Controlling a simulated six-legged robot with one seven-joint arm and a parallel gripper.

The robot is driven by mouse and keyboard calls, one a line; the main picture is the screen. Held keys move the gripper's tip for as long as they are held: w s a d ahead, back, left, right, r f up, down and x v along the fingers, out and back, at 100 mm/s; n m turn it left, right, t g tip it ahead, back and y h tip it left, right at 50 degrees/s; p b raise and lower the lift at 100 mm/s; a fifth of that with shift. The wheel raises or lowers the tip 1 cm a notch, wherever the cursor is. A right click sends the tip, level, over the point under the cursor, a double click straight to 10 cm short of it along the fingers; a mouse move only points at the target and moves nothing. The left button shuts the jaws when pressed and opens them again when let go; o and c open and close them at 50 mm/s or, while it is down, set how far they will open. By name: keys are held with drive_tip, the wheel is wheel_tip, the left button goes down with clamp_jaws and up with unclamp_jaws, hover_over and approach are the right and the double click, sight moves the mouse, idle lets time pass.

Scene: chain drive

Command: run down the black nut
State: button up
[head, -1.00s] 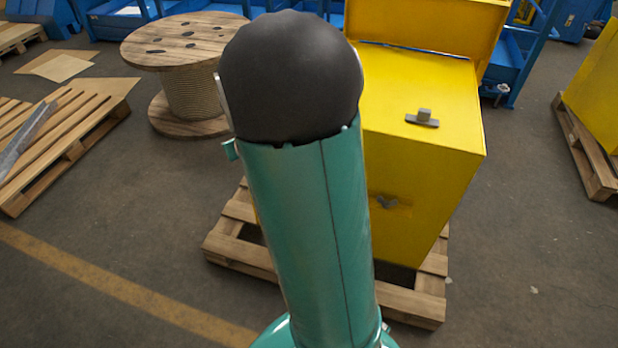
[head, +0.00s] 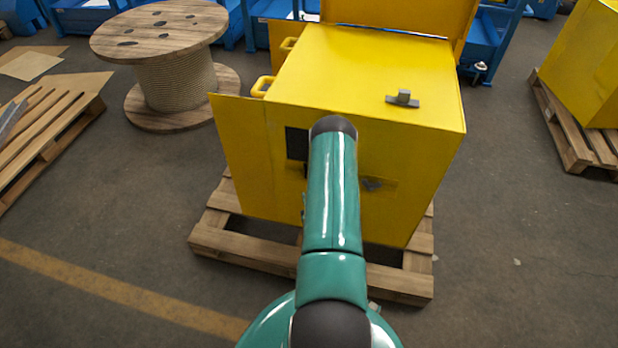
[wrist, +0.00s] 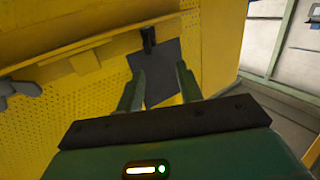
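A yellow box (head: 365,70) stands on a pallet. My arm reaches to its front face in the head view and hides my gripper there. In the wrist view my gripper (wrist: 158,78) is open, its two green fingers apart. A dark square plate (wrist: 158,72) shows between and beyond the fingers, against the yellow perforated panel (wrist: 100,80). A narrow black part (wrist: 149,40) stands at the plate's top edge. I cannot make out a nut for sure. I see nothing held, and contact with the plate cannot be told.
In the head view, a dark square (head: 297,143) shows on the front face beside my arm. A yellow flap (head: 240,155) sticks out left of it. A grey latch (head: 403,98) sits on top. The wooden pallet (head: 270,250) juts out in front. A cable spool (head: 160,35) stands back left.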

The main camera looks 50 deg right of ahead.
drive_tip(key=shift+m+h, duration=0.3)
drive_tip(key=shift+h, duration=0.1)
drive_tip(key=x, duration=0.3)
drive_tip(key=f+x, duration=0.1)
drive_tip(key=x, duration=0.3)
drive_tip(key=s+d+x, duration=0.1)
drive_tip(key=x, duration=0.3)
drive_tip(key=shift+f, duration=0.4)
drive_tip(key=shift+c, duration=0.3)
drive_tip(key=c, duration=0.7)
